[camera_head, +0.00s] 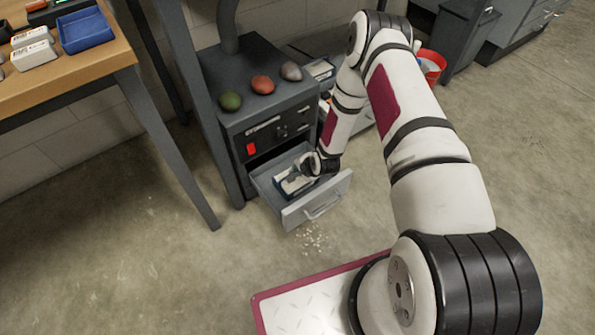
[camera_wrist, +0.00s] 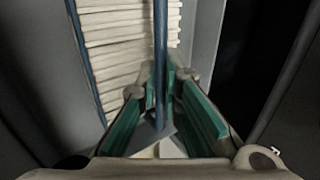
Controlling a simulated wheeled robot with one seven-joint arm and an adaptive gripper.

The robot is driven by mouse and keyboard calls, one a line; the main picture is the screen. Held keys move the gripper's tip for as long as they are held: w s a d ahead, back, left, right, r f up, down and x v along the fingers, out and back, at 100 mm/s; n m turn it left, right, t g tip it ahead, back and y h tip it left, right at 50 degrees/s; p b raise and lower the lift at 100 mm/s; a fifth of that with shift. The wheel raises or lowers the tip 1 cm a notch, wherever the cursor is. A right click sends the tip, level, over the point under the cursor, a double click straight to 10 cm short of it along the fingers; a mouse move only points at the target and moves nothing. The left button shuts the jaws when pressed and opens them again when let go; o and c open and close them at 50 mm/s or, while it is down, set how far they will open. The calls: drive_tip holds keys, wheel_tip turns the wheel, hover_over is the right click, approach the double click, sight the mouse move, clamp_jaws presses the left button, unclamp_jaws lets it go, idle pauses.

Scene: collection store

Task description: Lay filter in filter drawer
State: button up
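The filter (camera_head: 290,183) is a white pleated block with a blue frame. It is inside the outline of the open filter drawer (camera_head: 317,207), which is pulled out of the dark grey cabinet. Whether it rests on the drawer floor is hard to tell. In the wrist view the filter's pleats (camera_wrist: 125,50) fill the upper left, with the blue frame edge running down the middle. My gripper (camera_head: 308,168) is over the drawer at the filter. Its teal finger pads (camera_wrist: 161,85) close in on both sides of that blue edge.
Pale crumbs (camera_head: 313,240) lie on the floor before the drawer. A wooden table (camera_head: 75,68) stands left, with a blue tray (camera_head: 85,30). A red bucket (camera_head: 432,66) stands behind.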

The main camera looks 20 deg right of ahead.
drive_tip(key=o, duration=0.4)
